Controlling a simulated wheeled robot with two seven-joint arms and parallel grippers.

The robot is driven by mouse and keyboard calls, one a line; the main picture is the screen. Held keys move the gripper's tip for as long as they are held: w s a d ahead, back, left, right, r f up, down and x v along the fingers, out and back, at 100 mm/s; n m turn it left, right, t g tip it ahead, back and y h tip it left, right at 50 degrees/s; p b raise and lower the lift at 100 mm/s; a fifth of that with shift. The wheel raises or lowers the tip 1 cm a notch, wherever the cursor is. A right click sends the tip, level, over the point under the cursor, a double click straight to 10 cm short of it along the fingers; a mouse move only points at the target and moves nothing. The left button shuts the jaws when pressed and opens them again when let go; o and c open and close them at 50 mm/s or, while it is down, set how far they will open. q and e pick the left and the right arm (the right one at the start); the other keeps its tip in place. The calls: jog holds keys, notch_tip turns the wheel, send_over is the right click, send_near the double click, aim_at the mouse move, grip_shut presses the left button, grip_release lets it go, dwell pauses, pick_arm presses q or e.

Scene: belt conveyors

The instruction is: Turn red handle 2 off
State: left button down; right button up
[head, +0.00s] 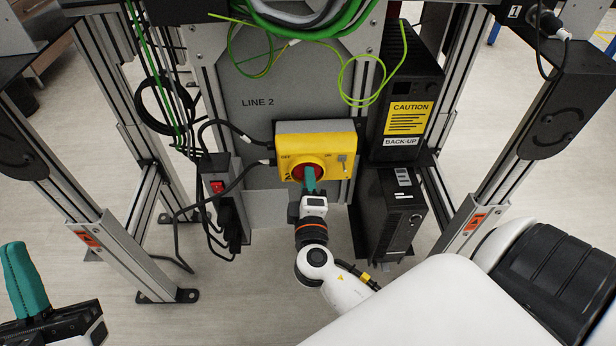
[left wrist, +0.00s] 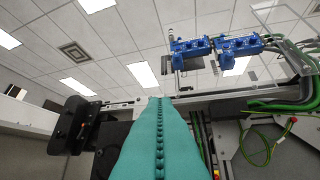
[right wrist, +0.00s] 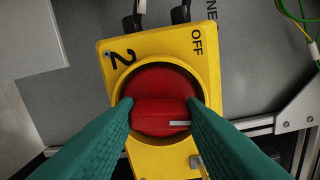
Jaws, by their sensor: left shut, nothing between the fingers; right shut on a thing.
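Red handle 2 is a round red knob with a raised grip bar (right wrist: 155,112), on a yellow switch box (head: 320,140) marked "2" and "OFF". In the right wrist view the bar lies about level, with a white mark at its right end; the "OFF" label is up and to the right of it. My right gripper (head: 310,179) has its teal fingers shut on the bar from both sides. In the head view those fingers partly hide the red handle (head: 296,173). My left gripper (head: 26,280) is shut and empty at the lower left, away from the box.
The box sits on a grey "LINE 2" panel (head: 257,85). Black cables enter its left side. A black back-up unit (head: 412,65) stands to its right, and metal frame legs (head: 110,245) stand on both sides. Green cables (head: 290,28) hang above. Blue devices (left wrist: 212,45) show in the left wrist view.

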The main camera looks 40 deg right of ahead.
pick_arm(q)
jog(key=w+a+f+g+y+p, duration=0.1)
jog(key=w+f+g+y+p, duration=0.25)
jog(key=f+g, duration=0.75)
jog(key=s+a+f+n+g+y+p, duration=0.1)
jog(key=s+a+f+g+y+p, duration=0.2)
jog(key=s+f+g, duration=0.6)
jog(key=shift+s+a+f+p, duration=0.35)
jog(key=shift+s+a+f, duration=0.7)
jog(key=shift+f, duration=0.6)
pick_arm(e)
jog(key=shift+f+n, duration=0.15)
jog(key=shift+n, duration=5.55)
pick_arm(q)
jog(key=shift+s+d, duration=0.1)
jog(key=shift+d, duration=0.05)
pick_arm(e)
jog(key=o, duration=0.7)
